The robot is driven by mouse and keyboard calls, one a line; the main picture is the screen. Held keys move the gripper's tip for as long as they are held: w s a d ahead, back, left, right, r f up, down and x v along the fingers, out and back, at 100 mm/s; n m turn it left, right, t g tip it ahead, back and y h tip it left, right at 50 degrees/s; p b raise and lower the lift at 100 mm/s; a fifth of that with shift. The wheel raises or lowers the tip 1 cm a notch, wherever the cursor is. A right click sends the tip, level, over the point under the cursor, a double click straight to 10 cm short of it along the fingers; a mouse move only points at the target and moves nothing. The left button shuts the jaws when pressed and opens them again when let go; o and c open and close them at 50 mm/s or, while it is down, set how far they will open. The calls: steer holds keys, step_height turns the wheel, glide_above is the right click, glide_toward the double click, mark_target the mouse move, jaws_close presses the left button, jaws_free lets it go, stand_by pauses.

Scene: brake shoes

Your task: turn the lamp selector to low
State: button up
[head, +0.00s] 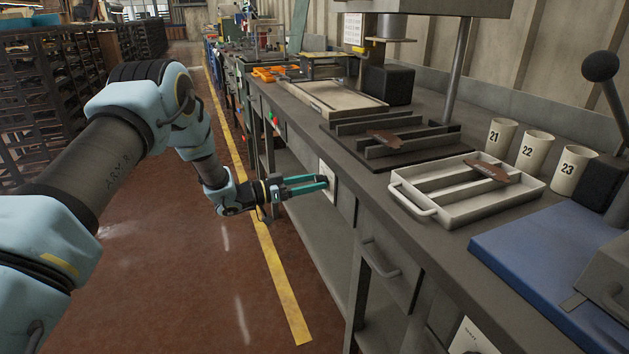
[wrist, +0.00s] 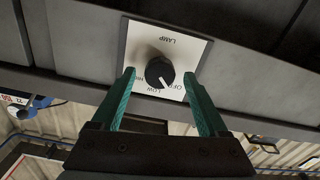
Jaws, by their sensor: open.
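The lamp selector is a round black knob (wrist: 159,72) on a white plate (wrist: 142,42) lettered LAMP, upside down in the wrist view. Its white mark points to the lower right, near the OFF and LOW lettering; I cannot tell exactly which it meets. In the head view the plate (head: 328,172) is on the bench front, and the knob is hard to make out behind my fingers. My gripper (head: 325,182) is open at the plate. In the wrist view its green fingers are on either side of the knob, with gaps between them and it.
The bench top above holds a white tray (head: 443,214) with a brown part, cups numbered 21 (head: 500,137), 22 (head: 533,152) and 23 (head: 572,170), and a blue mat (head: 540,262). A drawer handle (head: 380,258) juts out right of the plate. The floor aisle on the left is clear.

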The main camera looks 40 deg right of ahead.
steer(key=shift+s+d, duration=0.2)
steer(key=shift+d, duration=0.25)
jaws_close()
stand_by(0.4)
